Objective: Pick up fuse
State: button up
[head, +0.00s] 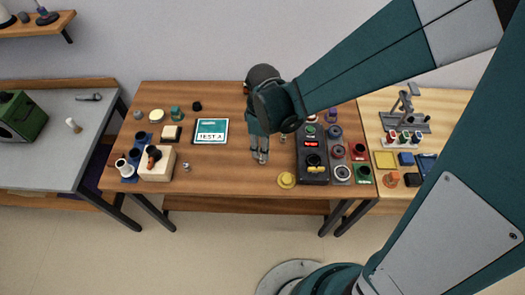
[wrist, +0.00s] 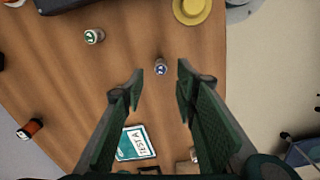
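My gripper (head: 260,158) hangs over the middle of the wooden table, pointing down. In the wrist view my gripper (wrist: 160,77) is open, its two fingers apart with nothing held. A small pale cylinder with a dark blue end (wrist: 160,67) shows between the fingertips, on the tabletop; I cannot tell the height left above it. It looks like a fuse. A second small cylinder with a green end (wrist: 94,36) stands further up and left; in the head view it is the small piece (head: 283,138) beside the black tester. In the head view my gripper seems to hide the blue-ended one.
The black tester (head: 313,165) and a yellow round piece (head: 286,180) stand right of my gripper. A TEST A tablet (head: 211,131) lies to the left. A cream block (head: 156,165) and another small piece (head: 186,167) are further left. The tabletop around the fingers is clear.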

jog(key=shift+f, duration=1.05)
jog(key=shift+f, duration=0.1)
jog(key=shift+a+f+b, duration=0.1)
jog(key=shift+f+b, duration=0.85)
jog(key=shift+f, duration=1.55)
jog(key=c, duration=0.9)
